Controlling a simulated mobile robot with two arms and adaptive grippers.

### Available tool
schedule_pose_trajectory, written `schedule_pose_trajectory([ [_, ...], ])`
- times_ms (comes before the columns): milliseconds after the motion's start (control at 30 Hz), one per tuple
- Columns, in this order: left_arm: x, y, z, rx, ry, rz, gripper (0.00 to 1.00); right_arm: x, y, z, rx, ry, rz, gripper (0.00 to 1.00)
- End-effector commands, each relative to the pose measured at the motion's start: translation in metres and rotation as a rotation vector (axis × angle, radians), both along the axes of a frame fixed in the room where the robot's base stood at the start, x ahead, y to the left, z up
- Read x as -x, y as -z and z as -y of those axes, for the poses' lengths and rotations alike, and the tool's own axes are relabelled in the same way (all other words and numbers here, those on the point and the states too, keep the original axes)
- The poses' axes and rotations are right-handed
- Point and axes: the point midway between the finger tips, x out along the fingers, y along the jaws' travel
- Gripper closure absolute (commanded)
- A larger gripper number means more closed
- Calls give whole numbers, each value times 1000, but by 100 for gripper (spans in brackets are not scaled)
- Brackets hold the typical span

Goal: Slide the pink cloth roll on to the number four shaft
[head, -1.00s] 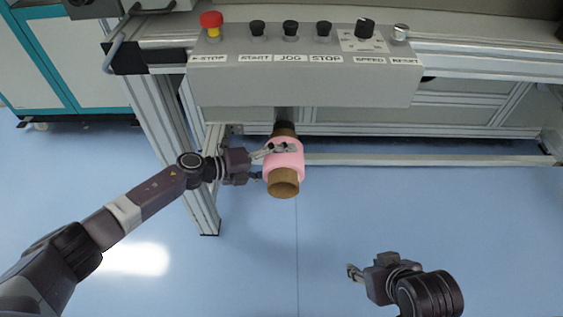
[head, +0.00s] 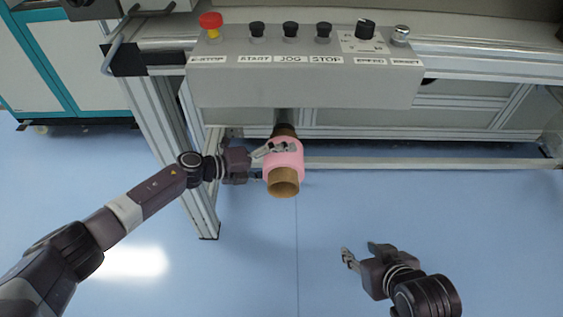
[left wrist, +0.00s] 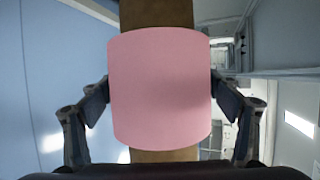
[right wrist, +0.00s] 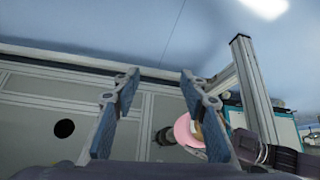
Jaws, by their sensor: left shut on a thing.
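The pink cloth roll (head: 284,156) sits around a brown core (head: 284,183) below the control panel. My left gripper (head: 270,162) is shut on the pink roll, with a finger on each side; the left wrist view shows the roll (left wrist: 160,88) between the fingers. The core's far end meets a dark shaft end (head: 284,131) under the panel. I cannot read a number there, nor tell how far the core is around the shaft. My right gripper (head: 362,253) is open and empty at the lower right; its fingers stand apart in the right wrist view (right wrist: 160,78).
The grey control panel (head: 300,88) with buttons and a red E-stop (head: 210,20) overhangs the shaft. A metal frame leg (head: 170,130) stands left of the roll, and a low rail (head: 420,163) runs behind it. The blue floor in front is clear.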

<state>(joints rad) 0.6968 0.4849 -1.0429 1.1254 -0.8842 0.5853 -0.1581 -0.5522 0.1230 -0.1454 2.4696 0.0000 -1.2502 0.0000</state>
Motion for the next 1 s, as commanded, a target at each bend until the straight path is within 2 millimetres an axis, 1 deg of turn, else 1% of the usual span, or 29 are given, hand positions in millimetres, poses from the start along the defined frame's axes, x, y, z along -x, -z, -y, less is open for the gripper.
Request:
schedule_pose_trajectory([
  [400,-5,-1,0,2,-1,1,60,-18,-11,-8,-28,2,82,60],
  [1000,-12,-1,1,1,1,2,60,-43,-30,-14,-46,-11,206,60],
])
